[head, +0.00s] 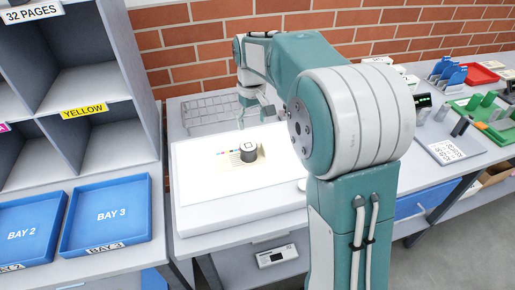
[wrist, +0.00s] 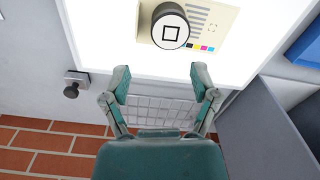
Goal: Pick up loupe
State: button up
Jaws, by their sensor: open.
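The loupe (head: 248,150) is a short dark cylinder with a white top bearing a black square outline. It stands upright on a cream printed card with colour patches (head: 226,156), on the white lit panel (head: 200,190). In the wrist view the loupe (wrist: 170,27) is at the top centre, beyond my fingertips. My gripper (wrist: 158,85) is open and empty, its two fingers spread, with the loupe outside them. In the head view my gripper (head: 258,112) is behind the loupe, partly hidden by my arm.
A wire basket (head: 205,108) stands behind the panel near the brick wall. A grey shelf unit (head: 90,80) and blue trays (head: 108,214) are at left. Green, red and blue items, including a green tray (head: 488,118), lie on the bench at right. The panel around the loupe is mostly clear.

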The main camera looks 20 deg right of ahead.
aim_at(248, 146)
jog(key=f, duration=0.1)
jog(key=a+f, duration=0.1)
jog(key=f, duration=0.1)
jog(key=a+f, duration=0.1)
jog(key=f, duration=0.1)
jog(key=shift+a, duration=0.2)
jog(key=f, duration=0.1)
jog(key=d+f, duration=0.1)
jog(key=f, duration=0.3)
jog(key=shift+s+d, duration=0.2)
jog(key=shift+d, duration=0.1)
jog(key=shift+a+f, duration=0.1)
jog(key=shift+f, duration=0.25)
jog(key=shift+s+a+f, duration=0.1)
jog(key=shift+a, duration=0.15)
jog(key=shift+o, duration=0.3)
jog(key=c, duration=0.6)
jog(key=shift+a, duration=0.1)
grip_shut()
